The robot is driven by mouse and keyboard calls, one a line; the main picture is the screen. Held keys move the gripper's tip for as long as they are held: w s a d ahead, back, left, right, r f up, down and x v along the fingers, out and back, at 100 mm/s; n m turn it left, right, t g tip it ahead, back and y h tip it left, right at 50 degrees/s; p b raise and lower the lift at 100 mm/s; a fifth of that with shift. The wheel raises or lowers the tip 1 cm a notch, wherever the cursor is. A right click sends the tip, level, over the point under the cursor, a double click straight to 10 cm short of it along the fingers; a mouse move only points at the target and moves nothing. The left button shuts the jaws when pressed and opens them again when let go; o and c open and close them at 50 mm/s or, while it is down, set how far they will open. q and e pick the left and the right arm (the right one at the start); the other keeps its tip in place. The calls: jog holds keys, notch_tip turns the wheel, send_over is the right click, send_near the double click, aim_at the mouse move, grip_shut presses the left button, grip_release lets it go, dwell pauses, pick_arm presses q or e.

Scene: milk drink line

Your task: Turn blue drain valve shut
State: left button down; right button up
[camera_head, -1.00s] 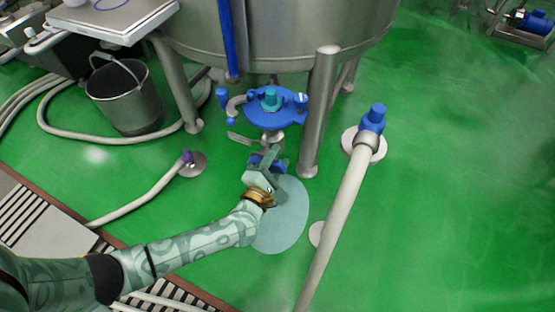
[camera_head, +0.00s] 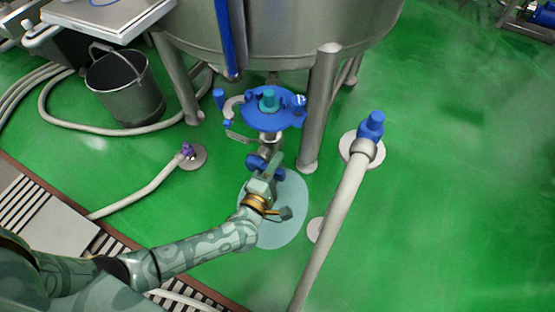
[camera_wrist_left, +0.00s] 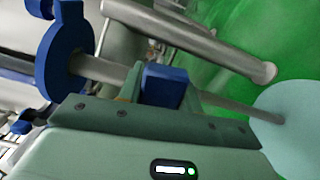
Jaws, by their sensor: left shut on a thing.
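The blue drain valve's handle (camera_head: 255,161) sits low under the steel tank, on the pipework below a blue disc-shaped fitting. My left gripper (camera_head: 268,170) is at this handle, coming from the near side, and covers part of it. In the left wrist view a blue block, part of the valve handle (camera_wrist_left: 165,87), sits between the fingers of my left gripper (camera_wrist_left: 163,95), which is shut on it. A steel pipe runs behind it. The exact angle of the handle is hard to tell. My right gripper is not in view.
The blue fitting (camera_head: 268,116) with a teal knob is just above the valve. A tank leg (camera_head: 318,115) stands close on the right. A thick hose (camera_head: 335,220) with a blue end lies further right. A steel bucket (camera_head: 124,88) stands left. Open green floor lies right.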

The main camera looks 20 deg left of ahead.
pick_arm(q)
jog(key=shift+s+f+m, duration=0.1)
jog(key=shift+f+m, duration=0.35)
jog(key=shift+m, duration=0.35)
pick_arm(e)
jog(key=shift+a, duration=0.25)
pick_arm(q)
jog(key=c, duration=1)
grip_release()
jog(key=shift+f, duration=0.1)
jog(key=shift+o, duration=0.2)
jog(key=s+p, duration=0.4)
jog(key=s, duration=1.2)
jog(key=shift+s+a+p, duration=0.15)
jog(key=shift+a+p, duration=0.1)
jog(key=shift+p, duration=0.05)
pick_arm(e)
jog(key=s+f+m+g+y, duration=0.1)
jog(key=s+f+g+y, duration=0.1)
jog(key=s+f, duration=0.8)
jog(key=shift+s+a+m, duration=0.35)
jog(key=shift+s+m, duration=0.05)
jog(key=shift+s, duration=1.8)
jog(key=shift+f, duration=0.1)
